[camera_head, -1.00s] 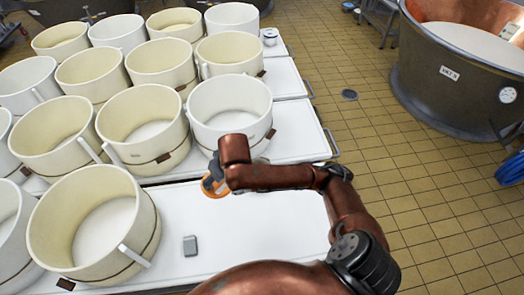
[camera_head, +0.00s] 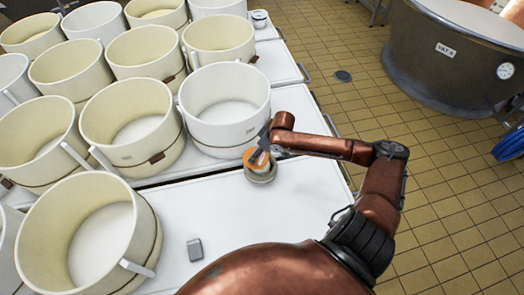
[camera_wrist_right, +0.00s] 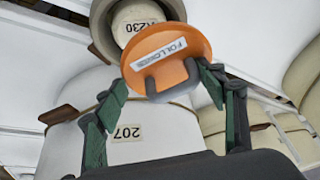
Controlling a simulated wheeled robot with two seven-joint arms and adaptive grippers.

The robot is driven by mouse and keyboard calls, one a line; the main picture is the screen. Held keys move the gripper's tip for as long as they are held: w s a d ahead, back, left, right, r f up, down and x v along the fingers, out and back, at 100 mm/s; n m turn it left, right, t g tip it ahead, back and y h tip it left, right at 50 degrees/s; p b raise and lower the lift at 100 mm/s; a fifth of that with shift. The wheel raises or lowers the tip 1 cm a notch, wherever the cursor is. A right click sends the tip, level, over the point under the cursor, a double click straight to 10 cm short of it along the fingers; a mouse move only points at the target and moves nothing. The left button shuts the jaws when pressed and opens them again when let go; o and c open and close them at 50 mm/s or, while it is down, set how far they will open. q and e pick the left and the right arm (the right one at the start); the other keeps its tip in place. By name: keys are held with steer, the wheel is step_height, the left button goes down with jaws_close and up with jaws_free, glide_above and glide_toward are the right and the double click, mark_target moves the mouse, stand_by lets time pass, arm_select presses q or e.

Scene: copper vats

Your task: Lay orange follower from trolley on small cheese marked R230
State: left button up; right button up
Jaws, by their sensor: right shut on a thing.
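The orange follower (camera_wrist_right: 165,62), a disc with a "FOLLOWER" label and a grey handle, is in my right gripper (camera_wrist_right: 166,92), which is shut on its handle. In the head view the follower (camera_head: 255,155) is tilted and appears just above the small cheese. The small cheese marked R230 (camera_wrist_right: 132,22) sits in a round grey holder (camera_head: 262,175) on the white table; the follower partly covers it in both views. Whether follower and cheese touch I cannot tell. My left gripper is not in view.
A white vat (camera_head: 226,105) stands right behind the cheese; a vat marked 207 (camera_wrist_right: 150,135) shows in the wrist view. Several cream vats fill the left. A small grey block (camera_head: 195,250) lies on the white table (camera_head: 230,220), whose front is mostly clear.

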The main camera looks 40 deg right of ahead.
mark_target(263, 154)
steer(key=d, duration=0.1)
steer(key=d+f, duration=0.1)
steer(key=d, duration=0.1)
steer(key=shift+f, duration=0.1)
step_height(263, 154, down, 3)
steer(key=b, duration=0.3)
steer(key=shift+a+f+b, duration=0.1)
steer(key=shift+f+b, duration=0.1)
steer(key=shift+b, duration=0.2)
steer(key=shift+f+b, duration=0.7)
steer(key=shift+f, duration=0.2)
steer(key=shift+r+p, duration=0.4)
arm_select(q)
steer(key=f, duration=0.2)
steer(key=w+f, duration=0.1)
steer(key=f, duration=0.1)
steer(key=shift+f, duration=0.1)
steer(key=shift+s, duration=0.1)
arm_select(e)
steer(key=shift+f, duration=0.1)
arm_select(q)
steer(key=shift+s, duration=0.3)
